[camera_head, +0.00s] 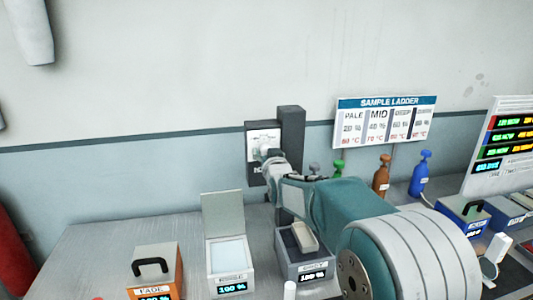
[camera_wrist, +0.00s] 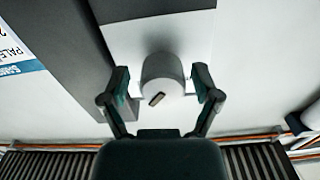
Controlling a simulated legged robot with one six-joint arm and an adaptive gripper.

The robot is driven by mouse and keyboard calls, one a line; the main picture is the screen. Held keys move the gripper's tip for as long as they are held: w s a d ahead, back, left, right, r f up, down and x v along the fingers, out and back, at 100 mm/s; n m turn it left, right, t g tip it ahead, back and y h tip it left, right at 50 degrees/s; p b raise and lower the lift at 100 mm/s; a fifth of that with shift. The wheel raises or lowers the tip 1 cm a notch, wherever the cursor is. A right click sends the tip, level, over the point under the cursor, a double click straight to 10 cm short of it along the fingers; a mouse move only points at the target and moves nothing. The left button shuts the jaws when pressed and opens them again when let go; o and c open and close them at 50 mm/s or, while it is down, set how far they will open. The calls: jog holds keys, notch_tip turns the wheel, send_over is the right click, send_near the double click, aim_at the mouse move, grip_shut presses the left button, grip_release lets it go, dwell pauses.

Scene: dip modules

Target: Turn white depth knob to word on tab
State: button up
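The white depth knob (camera_wrist: 161,70) shows in the wrist view as a round cylinder with a dark mark on its lower edge. It stands out from a pale plate (camera_wrist: 195,25). In the head view the knob (camera_head: 264,145) sits on a dark wall unit with a white face. My gripper (camera_wrist: 162,88) is open, with one finger on each side of the knob and a small gap visible on both sides. In the head view my gripper (camera_head: 272,160) is partly hidden by my arm. I cannot make out a tab with a word.
An orange FADE box (camera_head: 155,272), a box with an open lid (camera_head: 224,215) and another box (camera_head: 305,262) stand on the bench. Coloured bottles (camera_head: 420,172) stand at right.

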jog(key=shift+a, duration=0.1)
jog(key=c, duration=0.7)
jog(key=shift+n, duration=0.3)
jog(key=n, duration=0.3)
jog(key=shift+n, duration=0.3)
jog(key=n, duration=0.3)
jog(key=shift+n, duration=0.3)
jog(key=n, duration=0.4)
jog(key=shift+n, duration=2.1)
jog(key=shift+f, duration=0.1)
